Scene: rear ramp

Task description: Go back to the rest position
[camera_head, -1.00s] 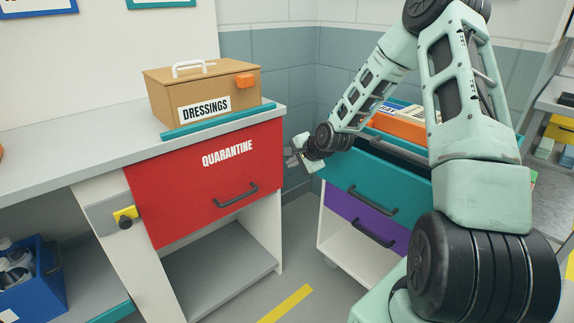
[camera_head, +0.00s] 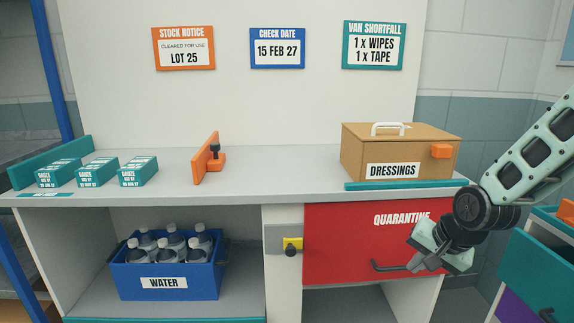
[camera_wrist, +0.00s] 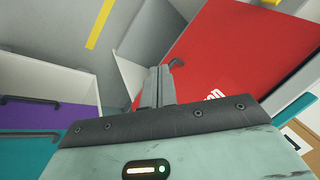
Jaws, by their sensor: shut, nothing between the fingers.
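My gripper (camera_head: 432,258) is at the right of the head view, in front of the red quarantine drawer (camera_head: 345,240) and covering part of its label and handle. In the wrist view my gripper (camera_wrist: 157,72) has its fingers together with nothing between them. The red drawer (camera_wrist: 235,50) also shows there, to the right of the fingers. The drawer looks closed. I cannot tell the exact gap between my gripper and the drawer front.
A dressings box (camera_head: 385,150) stands on the counter (camera_head: 280,175), with several gauze packs (camera_head: 92,172) at left. An orange divider (camera_head: 206,160) stands between. A blue water crate (camera_head: 130,280) sits on the shelf below. A teal and purple drawer cart (camera_head: 540,265) is at right.

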